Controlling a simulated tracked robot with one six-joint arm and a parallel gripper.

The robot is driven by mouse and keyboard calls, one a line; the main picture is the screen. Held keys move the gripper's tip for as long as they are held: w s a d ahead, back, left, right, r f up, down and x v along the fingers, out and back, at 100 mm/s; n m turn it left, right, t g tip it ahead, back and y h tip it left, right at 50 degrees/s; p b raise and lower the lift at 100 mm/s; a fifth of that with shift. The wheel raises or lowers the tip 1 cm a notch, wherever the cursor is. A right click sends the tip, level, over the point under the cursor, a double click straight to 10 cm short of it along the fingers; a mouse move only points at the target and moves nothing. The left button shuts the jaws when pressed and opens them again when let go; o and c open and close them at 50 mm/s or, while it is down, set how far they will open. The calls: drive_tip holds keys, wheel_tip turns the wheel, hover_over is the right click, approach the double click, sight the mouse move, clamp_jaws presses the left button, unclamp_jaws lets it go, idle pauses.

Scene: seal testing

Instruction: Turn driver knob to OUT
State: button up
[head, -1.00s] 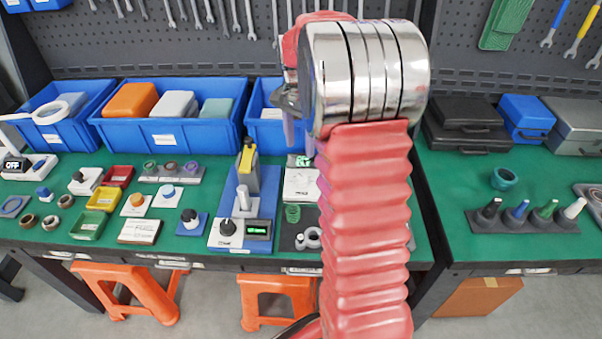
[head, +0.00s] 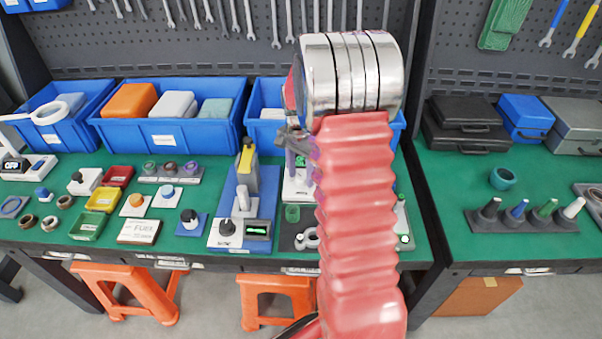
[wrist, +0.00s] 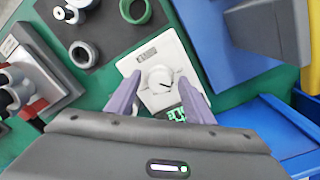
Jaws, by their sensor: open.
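A white device (wrist: 138,62) with a round white knob (wrist: 158,82) and a green-lit display (wrist: 177,113) lies in the middle of the wrist view. The knob has a dark pointer mark; I cannot read any OUT label. My gripper (wrist: 160,100) is open, its two purple fingers on either side of the knob, seemingly above it and apart from it. In the head view my gripper (head: 301,160) is over the white device (head: 291,188), which my arm partly hides. I cannot tell for sure that this is the driver knob.
A blue stand (head: 230,205) with a black knob and a yellow-topped tool stands left of the white device. A dark mat with rings (wrist: 98,40) lies beside the device. Blue bins (head: 170,128) line the back of the green bench.

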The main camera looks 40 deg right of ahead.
drive_tip(key=c, duration=1)
drive_tip(key=shift+c, duration=0.2)
drive_tip(key=shift+n, duration=0.4)
drive_tip(key=n, duration=0.3)
drive_tip(key=shift+n, duration=2.1)
drive_tip(key=o, duration=1)
drive_tip(key=shift+s, duration=0.1)
